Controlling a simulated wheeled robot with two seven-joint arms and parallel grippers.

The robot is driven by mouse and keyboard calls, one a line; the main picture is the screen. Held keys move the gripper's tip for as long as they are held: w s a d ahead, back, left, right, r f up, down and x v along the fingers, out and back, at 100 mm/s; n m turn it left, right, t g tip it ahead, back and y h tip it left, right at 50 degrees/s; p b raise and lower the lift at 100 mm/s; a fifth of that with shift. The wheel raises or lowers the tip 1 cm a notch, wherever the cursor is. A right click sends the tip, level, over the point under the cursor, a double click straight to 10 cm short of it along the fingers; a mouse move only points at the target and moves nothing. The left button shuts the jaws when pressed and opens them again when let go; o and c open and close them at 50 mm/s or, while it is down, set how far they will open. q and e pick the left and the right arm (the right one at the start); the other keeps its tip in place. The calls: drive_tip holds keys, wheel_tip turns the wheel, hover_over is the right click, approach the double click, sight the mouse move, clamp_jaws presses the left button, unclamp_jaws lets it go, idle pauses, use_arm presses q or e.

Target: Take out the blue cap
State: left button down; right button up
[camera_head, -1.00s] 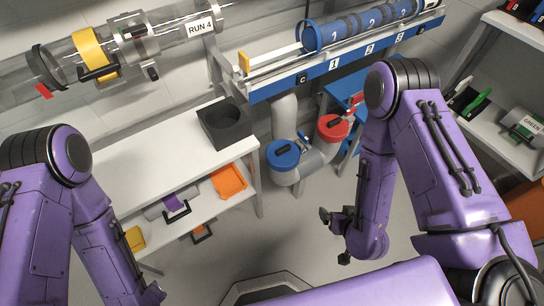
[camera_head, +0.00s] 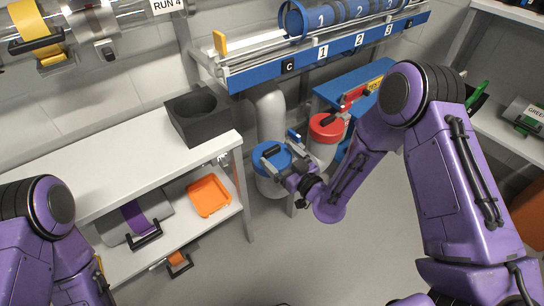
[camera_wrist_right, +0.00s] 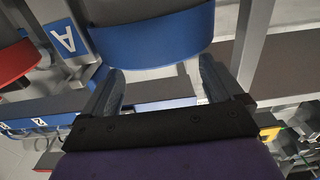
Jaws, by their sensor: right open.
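The blue cap (camera_head: 268,168) with a black handle sits on top of a grey upright pipe, below the blue rail. My right gripper (camera_head: 282,150) is open at the cap's right side, its fingers apart near the cap's edge. In the right wrist view, the blue cap (camera_wrist_right: 155,45) fills the upper middle, just beyond the two open fingers (camera_wrist_right: 160,88). Nothing is between the fingers, and I cannot tell whether they touch the cap. My left arm shows at the lower left, but its gripper is not visible.
A red cap (camera_head: 325,128) on a second pipe stands close to the right. The blue rail (camera_head: 262,77) with a blue tube (camera_head: 345,12) runs above. A black holder (camera_head: 200,128) stands on the white bench (camera_head: 130,155) to the left. The floor in front is clear.

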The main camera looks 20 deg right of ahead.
drive_tip(key=shift+x, duration=1.1)
drive_tip(key=c, duration=1.2)
